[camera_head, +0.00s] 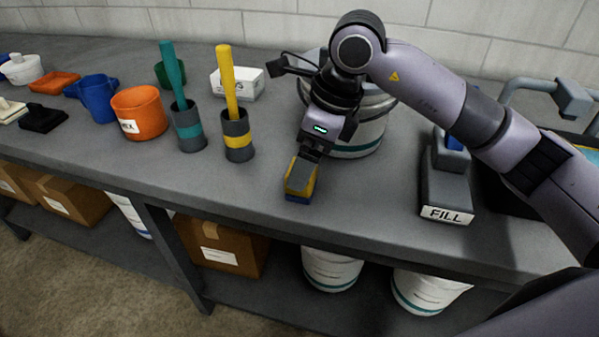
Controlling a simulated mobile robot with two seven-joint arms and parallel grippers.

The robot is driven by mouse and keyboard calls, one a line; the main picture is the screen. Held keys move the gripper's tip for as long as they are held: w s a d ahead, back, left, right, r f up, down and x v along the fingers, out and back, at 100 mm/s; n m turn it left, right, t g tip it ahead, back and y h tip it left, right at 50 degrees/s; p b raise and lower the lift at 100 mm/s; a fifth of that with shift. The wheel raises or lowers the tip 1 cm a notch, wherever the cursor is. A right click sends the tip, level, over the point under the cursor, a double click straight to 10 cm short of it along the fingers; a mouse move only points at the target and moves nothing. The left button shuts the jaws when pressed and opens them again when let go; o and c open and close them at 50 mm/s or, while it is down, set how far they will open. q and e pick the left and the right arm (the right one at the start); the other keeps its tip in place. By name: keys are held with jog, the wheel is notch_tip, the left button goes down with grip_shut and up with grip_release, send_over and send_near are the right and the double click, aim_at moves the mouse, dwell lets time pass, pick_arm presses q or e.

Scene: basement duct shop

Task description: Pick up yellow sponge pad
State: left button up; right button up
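The yellow sponge pad (291,184) sits near the front edge of the grey workbench, with a blue layer at its bottom. My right gripper (303,174) points down at it from above. One grey finger covers the middle of the pad, with yellow showing at its sides. The other finger is hidden, so I cannot tell whether the fingers press on the pad. The pad appears to be at the bench top. My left gripper is out of view.
A white bucket (357,138) stands right behind my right gripper. A block labelled FILL (446,190) stands to the right. To the left are a yellow-handled tool in a dark cup (238,140), a teal-handled one (189,130) and an orange pot (139,113). The workbench (230,190) is clear in front of the cups.

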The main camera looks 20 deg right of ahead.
jog(key=x, duration=0.5)
jog(key=shift+s+a, duration=0.1)
jog(key=shift+s, duration=0.1)
jog(key=c, duration=1.1)
jog(key=shift+o, duration=0.2)
jog(key=shift+r, duration=0.15)
notch_tip(320, 180, up, 20)
jog(key=o, duration=0.4)
jog(key=shift+f, duration=0.2)
jog(key=shift+c, duration=1.4)
